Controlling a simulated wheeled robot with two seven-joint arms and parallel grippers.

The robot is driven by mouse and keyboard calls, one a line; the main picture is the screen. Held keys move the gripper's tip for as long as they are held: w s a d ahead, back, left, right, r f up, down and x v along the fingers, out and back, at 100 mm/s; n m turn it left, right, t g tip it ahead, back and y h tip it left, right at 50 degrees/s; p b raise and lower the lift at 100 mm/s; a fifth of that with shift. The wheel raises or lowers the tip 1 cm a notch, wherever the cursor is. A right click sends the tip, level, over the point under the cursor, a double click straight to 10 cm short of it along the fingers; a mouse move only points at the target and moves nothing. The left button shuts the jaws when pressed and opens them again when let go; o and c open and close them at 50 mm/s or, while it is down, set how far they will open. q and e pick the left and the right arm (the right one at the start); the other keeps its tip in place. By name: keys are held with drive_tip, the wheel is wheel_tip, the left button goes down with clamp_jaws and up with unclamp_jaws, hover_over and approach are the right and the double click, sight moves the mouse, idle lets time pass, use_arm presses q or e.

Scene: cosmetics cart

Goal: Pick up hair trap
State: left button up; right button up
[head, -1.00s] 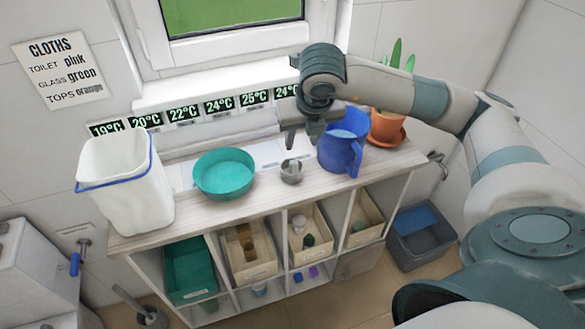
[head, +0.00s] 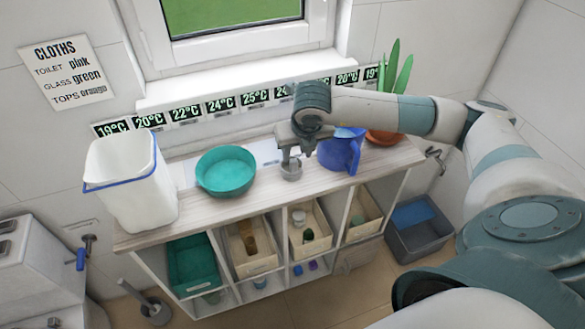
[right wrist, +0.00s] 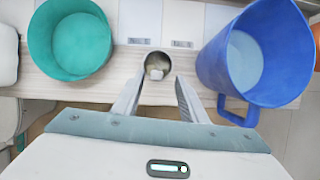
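The hair trap, a small grey metal cup (head: 291,174), stands on the wooden shelf top between the teal bowl and the blue jug. It also shows in the right wrist view (right wrist: 157,64), with something pale inside. My right gripper (head: 291,161) is down at the cup, its fingers pointing downward. In the right wrist view its fingers (right wrist: 158,88) are spread apart, and the cup appears just beyond and between their tips. I cannot tell whether they touch it. The gripper partly hides the cup in the head view. My left gripper is not in view.
The teal bowl (head: 226,171) stands left of the cup, and the blue jug (head: 338,154) stands close on the right. A white bucket (head: 130,185) is at the left end. A potted plant (head: 385,135) is at the right end. The window sill and wall are behind.

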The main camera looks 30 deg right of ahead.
sight(294, 160)
drive_tip(key=shift+w+f+p, duration=0.25)
drive_tip(key=shift+f+p, duration=0.25)
drive_tip(key=shift+p, duration=0.2)
drive_tip(key=p+x, duration=0.1)
drive_tip(key=x, duration=0.2)
drive_tip(key=shift+a+p, duration=0.25)
drive_tip(key=shift+p, duration=0.05)
drive_tip(key=shift+w+f, duration=0.1)
drive_tip(key=shift+f, duration=0.3)
clamp_jaws()
